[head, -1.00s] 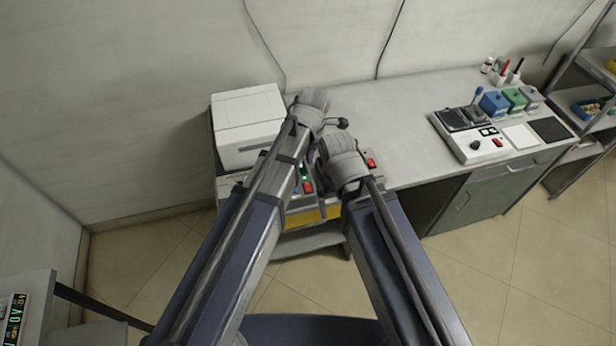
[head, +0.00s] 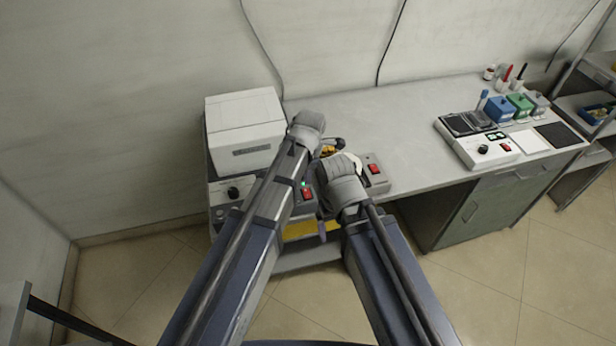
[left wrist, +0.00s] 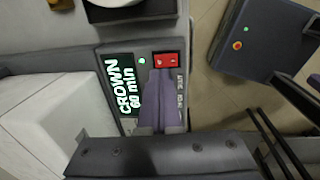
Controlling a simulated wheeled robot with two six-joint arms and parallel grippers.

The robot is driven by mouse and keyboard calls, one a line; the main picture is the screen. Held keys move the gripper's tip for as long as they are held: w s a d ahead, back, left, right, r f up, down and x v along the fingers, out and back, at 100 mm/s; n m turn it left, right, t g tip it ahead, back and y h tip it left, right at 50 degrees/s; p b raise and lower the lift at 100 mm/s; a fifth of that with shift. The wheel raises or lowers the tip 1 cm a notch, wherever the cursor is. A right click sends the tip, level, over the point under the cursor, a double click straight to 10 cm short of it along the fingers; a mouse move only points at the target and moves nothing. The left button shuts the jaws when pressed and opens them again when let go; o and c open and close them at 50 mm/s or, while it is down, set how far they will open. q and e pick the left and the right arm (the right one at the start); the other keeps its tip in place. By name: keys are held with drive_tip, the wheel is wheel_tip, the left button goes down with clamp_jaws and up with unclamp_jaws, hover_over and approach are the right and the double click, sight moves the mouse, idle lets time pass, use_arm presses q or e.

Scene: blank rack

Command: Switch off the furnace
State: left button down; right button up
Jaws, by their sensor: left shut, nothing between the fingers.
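The furnace (head: 245,125) is a white box at the left end of the bench, partly behind my left arm. Its front has a red switch (head: 307,195) and a lit green lamp (head: 304,184). In the left wrist view, the display (left wrist: 122,85) is lit and reads "CROWN 60 min", with the green lamp (left wrist: 142,61) beside the red switch (left wrist: 167,60). My left gripper (left wrist: 160,74) is shut and empty, its tips just by the red switch; I cannot tell whether they touch. My right arm reaches in beside it, but its fingers are hidden.
A grey unit with another red switch (head: 374,169) stands right of the furnace, close to my right wrist. A white device (head: 485,149) with a knob and coloured containers (head: 520,105) stand farther right. The bench (head: 400,125) between is clear.

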sight(306, 191)
use_arm(q)
drive_tip(key=f+b, duration=0.2)
drive_tip(key=f, duration=0.1)
drive_tip(key=f+b, duration=0.1)
drive_tip(key=f, duration=0.1)
drive_tip(key=shift+w+a+b, duration=0.1)
drive_tip(key=shift+w+b, duration=0.15)
drive_tip(key=shift+b, duration=0.15)
drive_tip(key=shift+w+f+b, duration=0.1)
drive_tip(key=shift+f+b, duration=0.25)
drive_tip(key=shift+b, duration=0.1)
drive_tip(key=shift+w+r+g, duration=0.1)
drive_tip(key=shift+g, duration=0.2)
drive_tip(key=shift+s+a, duration=0.1)
drive_tip(key=shift+s, duration=0.1)
drive_tip(key=shift+f, duration=0.2)
